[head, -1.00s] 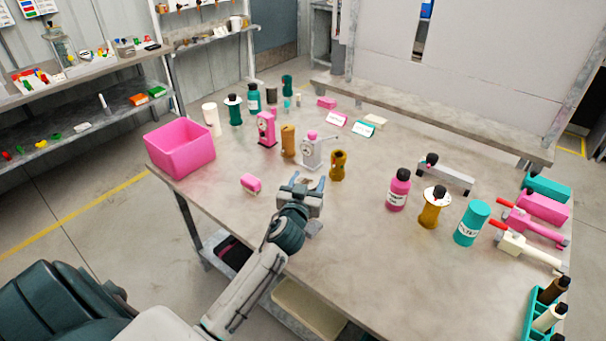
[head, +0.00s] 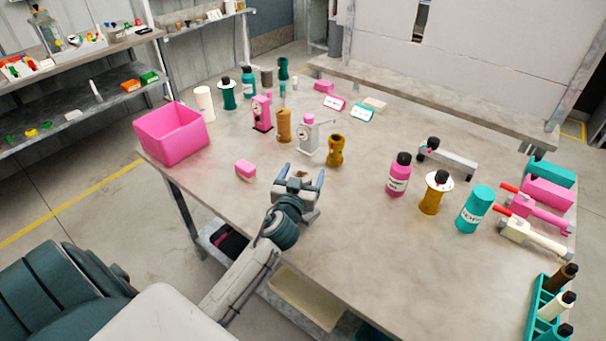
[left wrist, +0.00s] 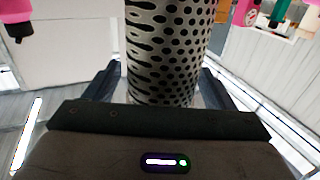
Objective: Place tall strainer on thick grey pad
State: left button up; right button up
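The tall strainer (left wrist: 168,50) is a grey metal cylinder with dark perforations. In the left wrist view it fills the space between my left gripper's fingers, its far end cut off by the frame. In the head view my left gripper (head: 298,178) is over the near part of the table, with its fingers on either side of the strainer, which is mostly hidden there. Whether the strainer's lower end touches anything is hidden. A small grey patch (head: 312,215) shows beside my left wrist; I cannot tell if it is the thick grey pad. My right gripper is not in view.
A pink bin (head: 172,135) stands at the table's left corner, with a pink block (head: 245,170) nearby. Behind my gripper are a white pump (head: 308,142) and a gold part (head: 335,150). A pink bottle (head: 398,175) stands to the right. The front middle of the table is clear.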

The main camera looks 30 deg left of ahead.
pick_arm(q)
jog(key=shift+f, duration=0.15)
jog(key=b+v, duration=0.4)
jog(key=v, duration=0.8)
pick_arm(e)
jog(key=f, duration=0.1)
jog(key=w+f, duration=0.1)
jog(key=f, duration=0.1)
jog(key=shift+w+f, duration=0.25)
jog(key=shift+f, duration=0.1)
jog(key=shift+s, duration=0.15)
